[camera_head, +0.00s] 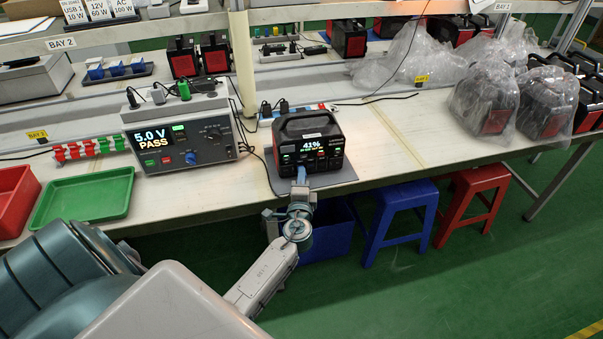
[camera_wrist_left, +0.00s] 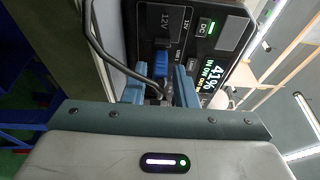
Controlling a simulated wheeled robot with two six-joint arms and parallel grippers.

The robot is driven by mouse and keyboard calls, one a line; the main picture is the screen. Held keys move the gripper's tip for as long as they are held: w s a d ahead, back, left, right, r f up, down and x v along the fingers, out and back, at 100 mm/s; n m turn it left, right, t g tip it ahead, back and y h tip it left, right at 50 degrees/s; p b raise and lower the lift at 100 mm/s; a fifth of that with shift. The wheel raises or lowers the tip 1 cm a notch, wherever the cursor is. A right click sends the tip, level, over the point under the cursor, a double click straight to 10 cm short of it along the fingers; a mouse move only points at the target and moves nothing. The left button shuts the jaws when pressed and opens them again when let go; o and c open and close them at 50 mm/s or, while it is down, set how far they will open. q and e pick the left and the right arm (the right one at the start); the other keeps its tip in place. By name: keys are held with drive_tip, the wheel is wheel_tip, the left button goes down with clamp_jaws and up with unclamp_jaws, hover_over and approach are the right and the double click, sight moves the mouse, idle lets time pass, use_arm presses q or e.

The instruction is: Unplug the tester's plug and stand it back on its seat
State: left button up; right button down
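The grey tester (camera_head: 180,152) stands on the bench, its screen reading "5.0 V PASS". Black, grey and green plugs (camera_head: 184,91) stand on its top; I cannot make out an empty seat. The black power station (camera_head: 309,125) stands to its right and reads 41%. A blue plug (camera_wrist_left: 140,72) sits at its front, apparently in a USB port, with a black cable (camera_wrist_left: 98,45) curving to it. My left gripper (camera_head: 301,184) is at that front; its fingers (camera_wrist_left: 159,90) lie either side of the plug's rear and look apart. My right gripper is out of view.
A grey mat (camera_head: 343,176) lies under the power station. Green (camera_head: 83,196) and red (camera_head: 14,196) trays lie at the left. Blue (camera_head: 398,203) and red (camera_head: 472,190) stools stand at the bench front. Bagged units (camera_head: 486,98) fill the right; the bench between is mostly clear.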

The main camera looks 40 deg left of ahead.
use_arm(q)
clamp_jaws()
drive_tip(key=shift+s+d, duration=0.2)
idle(0.6)
drive_tip(key=shift+w+d+b+v, duration=0.1)
drive_tip(key=shift+d+b+v, duration=0.1)
drive_tip(key=shift+v, duration=0.7)
drive_tip(key=shift+w+d+b+v, duration=0.1)
drive_tip(key=shift+d+b+v, duration=0.05)
drive_tip(key=shift+v, duration=0.7)
